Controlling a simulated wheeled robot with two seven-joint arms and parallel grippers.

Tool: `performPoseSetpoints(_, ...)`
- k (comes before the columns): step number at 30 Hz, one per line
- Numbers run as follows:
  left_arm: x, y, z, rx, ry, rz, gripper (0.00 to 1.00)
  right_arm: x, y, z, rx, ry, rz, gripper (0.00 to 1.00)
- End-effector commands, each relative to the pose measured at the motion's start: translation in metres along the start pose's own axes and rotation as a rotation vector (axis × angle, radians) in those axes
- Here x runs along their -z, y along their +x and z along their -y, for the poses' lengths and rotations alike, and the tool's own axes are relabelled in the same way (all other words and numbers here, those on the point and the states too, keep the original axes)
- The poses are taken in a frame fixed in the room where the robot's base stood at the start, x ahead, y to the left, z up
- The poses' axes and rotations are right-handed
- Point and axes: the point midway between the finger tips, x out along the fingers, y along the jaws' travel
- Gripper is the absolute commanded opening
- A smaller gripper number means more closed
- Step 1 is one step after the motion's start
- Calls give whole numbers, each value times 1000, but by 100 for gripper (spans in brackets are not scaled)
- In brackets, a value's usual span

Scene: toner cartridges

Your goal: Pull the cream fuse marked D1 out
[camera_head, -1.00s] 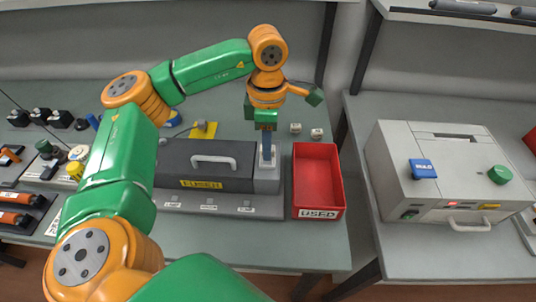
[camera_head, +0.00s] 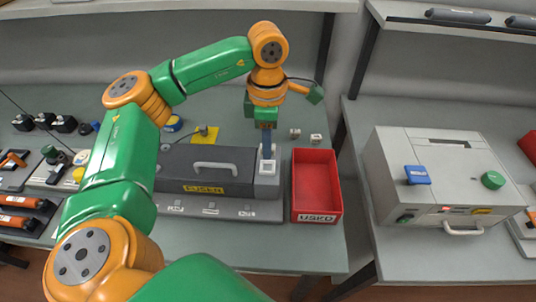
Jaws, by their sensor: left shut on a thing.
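The dark grey fuser unit (camera_head: 205,172) with a pale handle and a yellow FUSER label lies on the grey-green table. My left gripper (camera_head: 267,152) points straight down over the grey block at the unit's right end. It is shut on a small pale piece (camera_head: 268,166) there, which looks like the cream fuse. The fingers hide most of it, and no D1 mark can be read. I cannot tell whether it is still seated or lifted. My right gripper is not in view.
A red open tray marked USED (camera_head: 317,187) stands just right of the unit and looks empty. Two small pale blocks (camera_head: 295,133) lie behind it. A printer (camera_head: 445,170) stands on the right table. Dark and orange parts (camera_head: 20,201) lie at the left.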

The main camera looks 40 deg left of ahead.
Motion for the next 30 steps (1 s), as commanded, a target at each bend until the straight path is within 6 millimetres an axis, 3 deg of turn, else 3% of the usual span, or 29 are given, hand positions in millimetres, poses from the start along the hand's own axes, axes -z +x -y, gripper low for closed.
performPoseSetpoints(11,0,-4,0,0,0,0,0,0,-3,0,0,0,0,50)
performPoseSetpoints(22,0,-43,0,0,0,1,0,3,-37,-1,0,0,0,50)
performPoseSetpoints(30,0,-42,0,0,0,0,0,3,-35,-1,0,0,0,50)
